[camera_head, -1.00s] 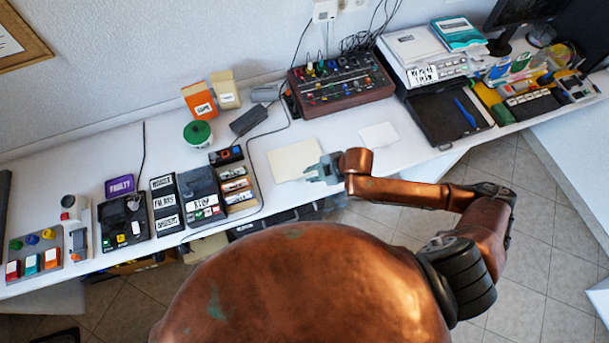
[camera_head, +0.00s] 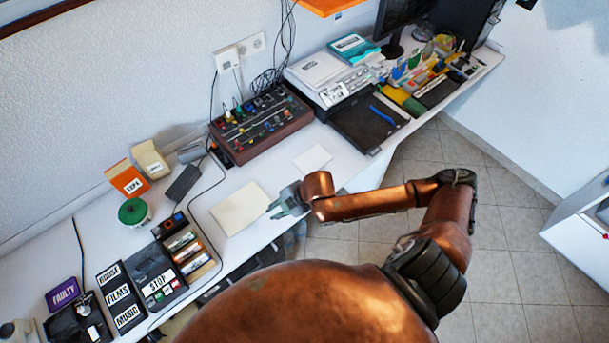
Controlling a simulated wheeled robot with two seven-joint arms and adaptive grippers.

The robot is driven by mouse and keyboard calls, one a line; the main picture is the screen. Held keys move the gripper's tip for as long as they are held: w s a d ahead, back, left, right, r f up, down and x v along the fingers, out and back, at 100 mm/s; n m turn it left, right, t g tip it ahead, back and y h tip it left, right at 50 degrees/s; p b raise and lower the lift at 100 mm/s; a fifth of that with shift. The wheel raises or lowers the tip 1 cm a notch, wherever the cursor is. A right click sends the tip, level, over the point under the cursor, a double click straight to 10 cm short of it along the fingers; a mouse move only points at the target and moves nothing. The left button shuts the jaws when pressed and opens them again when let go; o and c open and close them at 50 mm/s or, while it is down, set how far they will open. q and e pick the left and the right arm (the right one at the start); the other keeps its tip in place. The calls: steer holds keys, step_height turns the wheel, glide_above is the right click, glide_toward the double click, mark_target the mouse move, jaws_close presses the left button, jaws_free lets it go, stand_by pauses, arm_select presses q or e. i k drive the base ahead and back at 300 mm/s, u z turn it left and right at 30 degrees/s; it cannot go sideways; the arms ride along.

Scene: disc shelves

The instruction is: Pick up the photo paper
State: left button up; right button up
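Two flat sheets lie on the white desk: a larger cream sheet (camera_head: 238,208) near the front edge and a smaller white sheet (camera_head: 312,158) behind and to its right. I cannot tell by look which one is the photo paper. My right gripper (camera_head: 274,209) is at the right edge of the cream sheet, its fingers pointing left towards it. The fingers look spread and hold nothing I can see. Whether they touch the sheet is unclear. My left gripper is not in view.
A control box (camera_head: 258,125) with knobs stands behind the sheets. A black tray (camera_head: 368,122) lies to the right. A green-lidded tub (camera_head: 134,212) and a small panel device (camera_head: 160,283) with a STOP label are to the left. Cables run across the desk.

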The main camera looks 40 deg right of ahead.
mark_target(313, 159)
steer(key=z, duration=1.25)
